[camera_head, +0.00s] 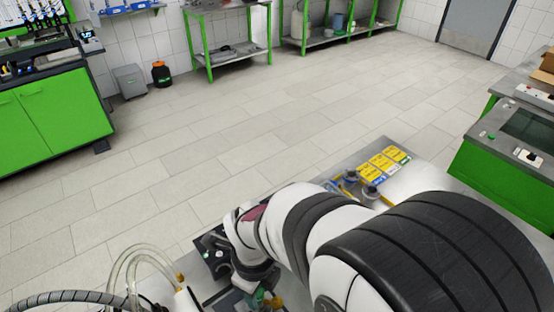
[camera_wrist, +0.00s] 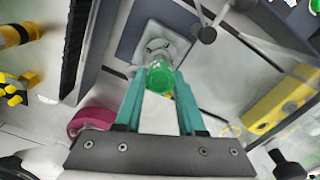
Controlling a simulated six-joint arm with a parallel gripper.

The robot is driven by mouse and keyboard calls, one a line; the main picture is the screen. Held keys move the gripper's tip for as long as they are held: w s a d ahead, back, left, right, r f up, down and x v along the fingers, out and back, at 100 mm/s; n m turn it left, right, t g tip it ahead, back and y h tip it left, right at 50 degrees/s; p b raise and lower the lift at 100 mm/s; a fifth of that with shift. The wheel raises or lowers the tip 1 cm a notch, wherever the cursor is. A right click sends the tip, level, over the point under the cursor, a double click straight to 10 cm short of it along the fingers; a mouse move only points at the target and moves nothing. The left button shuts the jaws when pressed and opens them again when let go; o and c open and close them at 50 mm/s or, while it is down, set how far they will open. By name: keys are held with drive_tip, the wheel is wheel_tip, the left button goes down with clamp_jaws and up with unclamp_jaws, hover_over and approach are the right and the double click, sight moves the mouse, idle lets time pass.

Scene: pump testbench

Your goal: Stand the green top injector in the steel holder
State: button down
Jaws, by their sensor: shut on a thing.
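The green top injector (camera_wrist: 160,76) is between the teal fingertips of my gripper (camera_wrist: 161,84) in the wrist view. Its round green top faces the camera, and its body below is largely hidden by that top. A pale metal piece with a squarish base, which looks like the steel holder (camera_wrist: 178,46), lies just beyond the injector on a grey plate. I cannot tell whether the injector's lower end is in it or above it. In the head view my gripper (camera_head: 262,297) is small and low at the picture's bottom edge, partly hidden by my arm.
Yellow boxes (camera_head: 383,162) stand at the bench's far end. Clear hoses (camera_head: 130,262) arch at the lower left. In the wrist view a black ribbed strip (camera_wrist: 76,45) is left, a magenta round part (camera_wrist: 90,122) lower left and a yellow block (camera_wrist: 280,103) right.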

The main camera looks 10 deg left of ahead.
drive_tip(key=shift+f, duration=0.25)
drive_tip(key=shift+f, duration=0.4)
idle(0.6)
drive_tip(key=shift+c, duration=2.1)
unclamp_jaws()
drive_tip(key=shift+r, duration=3.5)
drive_tip(key=s+d+r+n+y, duration=0.1)
drive_tip(key=s+d+r+n, duration=0.1)
drive_tip(key=s+d+n, duration=0.4)
drive_tip(key=s+d+r+n, duration=0.2)
drive_tip(key=s+d+n, duration=0.3)
drive_tip(key=d+n, duration=0.3)
drive_tip(key=n, duration=0.2)
drive_tip(key=shift+s+r+n+y, duration=0.35)
drive_tip(key=shift+s+n+y, duration=0.05)
